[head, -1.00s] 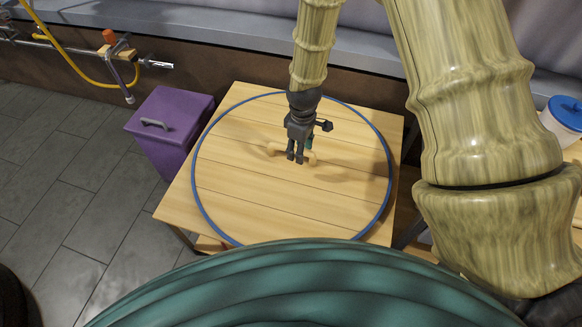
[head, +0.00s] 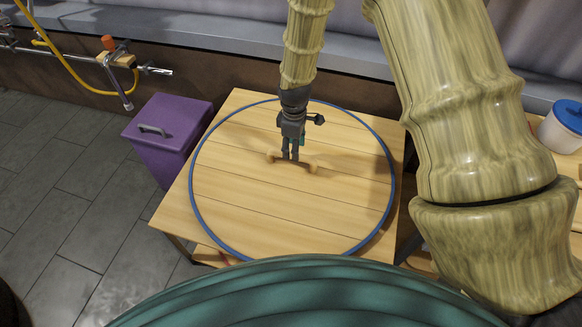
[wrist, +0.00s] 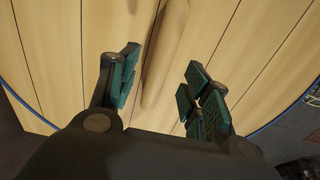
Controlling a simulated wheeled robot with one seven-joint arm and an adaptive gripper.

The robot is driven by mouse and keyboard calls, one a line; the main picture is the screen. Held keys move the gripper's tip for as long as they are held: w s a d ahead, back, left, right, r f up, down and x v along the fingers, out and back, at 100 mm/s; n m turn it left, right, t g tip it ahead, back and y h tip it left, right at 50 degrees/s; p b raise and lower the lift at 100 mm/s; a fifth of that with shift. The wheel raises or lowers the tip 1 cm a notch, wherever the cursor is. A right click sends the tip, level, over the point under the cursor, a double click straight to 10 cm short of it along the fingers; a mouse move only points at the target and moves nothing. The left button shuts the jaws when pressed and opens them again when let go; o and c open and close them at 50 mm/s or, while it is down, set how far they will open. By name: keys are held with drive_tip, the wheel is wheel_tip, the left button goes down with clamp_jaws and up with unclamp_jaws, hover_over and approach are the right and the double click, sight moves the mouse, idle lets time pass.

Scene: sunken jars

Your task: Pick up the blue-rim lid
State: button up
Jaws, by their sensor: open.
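The blue-rim lid (head: 235,215) is a wide round plank disc with a thin blue edge, lying flat on a wooden table. Its pale wooden bar handle (head: 307,167) stands near its middle. My gripper (head: 290,159) points down over the handle in the head view, its fingers hiding the handle's middle. In the wrist view my gripper (wrist: 162,75) is open, with teal finger pads to the left and right of the handle (wrist: 165,45). The handle lies between them, nearer the left pad. I cannot tell whether the pads touch it.
The wooden table (head: 170,212) shows its corners around the lid. A purple bin (head: 165,140) stands close at its left. A yellow hose (head: 60,62) and pipe fittings run along the back wall. A blue-lidded white container (head: 562,127) stands at the far right. Grey floor lies at left.

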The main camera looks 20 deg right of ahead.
hover_over(292, 162)
drive_tip(key=s, duration=0.1)
drive_tip(key=shift+s+a+f, duration=0.1)
drive_tip(key=shift+a+f, duration=0.05)
drive_tip(key=shift+f, duration=1.1)
drive_tip(key=shift+s+a+f, duration=0.1)
drive_tip(key=shift+f, duration=1.1)
drive_tip(key=shift+f, duration=0.2)
drive_tip(key=shift+w, duration=0.1)
clamp_jaws()
